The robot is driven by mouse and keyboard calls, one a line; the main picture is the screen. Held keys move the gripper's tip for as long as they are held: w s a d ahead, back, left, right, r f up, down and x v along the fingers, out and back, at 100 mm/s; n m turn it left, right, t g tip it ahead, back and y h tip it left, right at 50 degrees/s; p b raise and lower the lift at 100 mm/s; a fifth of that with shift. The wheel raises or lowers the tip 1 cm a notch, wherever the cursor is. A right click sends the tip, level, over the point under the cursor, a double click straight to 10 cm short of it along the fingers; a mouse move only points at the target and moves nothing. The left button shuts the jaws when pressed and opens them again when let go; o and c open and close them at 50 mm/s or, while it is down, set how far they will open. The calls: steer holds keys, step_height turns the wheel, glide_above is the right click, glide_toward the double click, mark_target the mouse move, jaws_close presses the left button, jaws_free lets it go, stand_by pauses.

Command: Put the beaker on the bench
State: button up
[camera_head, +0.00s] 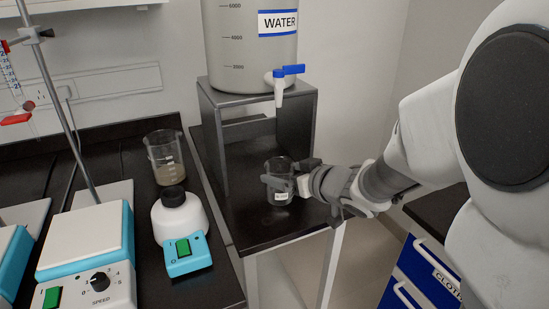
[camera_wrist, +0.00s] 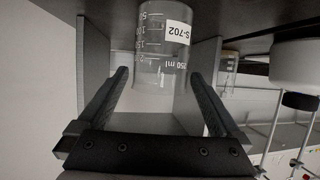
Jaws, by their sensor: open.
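A clear glass beaker with a white label (camera_head: 281,197) stands upright on the black stand top below the water tap. In the wrist view, where the picture is upside down, the same beaker (camera_wrist: 160,45) shows the label "S-702" and looks empty. My gripper (camera_head: 290,174) reaches in from the right at the beaker, with one finger crossing its front. In the wrist view my gripper (camera_wrist: 158,75) is open, its fingertips on either side of the beaker's outline; I cannot tell whether they touch it. The black bench (camera_head: 215,287) is to the left.
The water tank (camera_head: 245,55) with a blue-handled tap (camera_head: 280,85) sits on a metal frame (camera_head: 213,130) over the stand. Another beaker (camera_head: 164,150) with murky liquid, a small blue-and-white device (camera_head: 187,258) and a stirrer (camera_head: 85,245) occupy the bench. A gap separates bench and stand.

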steer(key=p+v, duration=0.1)
steer(key=v, duration=0.5)
steer(key=shift+r+p, duration=0.15)
steer(key=shift+p, duration=0.2)
steer(key=shift+s+d+r, duration=0.1)
steer(key=shift+d+r, duration=0.05)
steer(key=shift+d, duration=0.2)
steer(key=s+d+r+m+g+h, duration=0.1)
steer(key=s+d+r+m+h, duration=0.2)
steer(key=s+d+m+h, duration=0.45)
steer(key=s+a+n+g, duration=0.1)
steer(key=s+g, duration=0.4)
steer(key=s, duration=0.8)
steer(key=shift+s+a+f, duration=0.15)
steer(key=shift+s+f, duration=0.1)
steer(key=shift+f, duration=0.05)
steer(key=shift+r, duration=0.1)
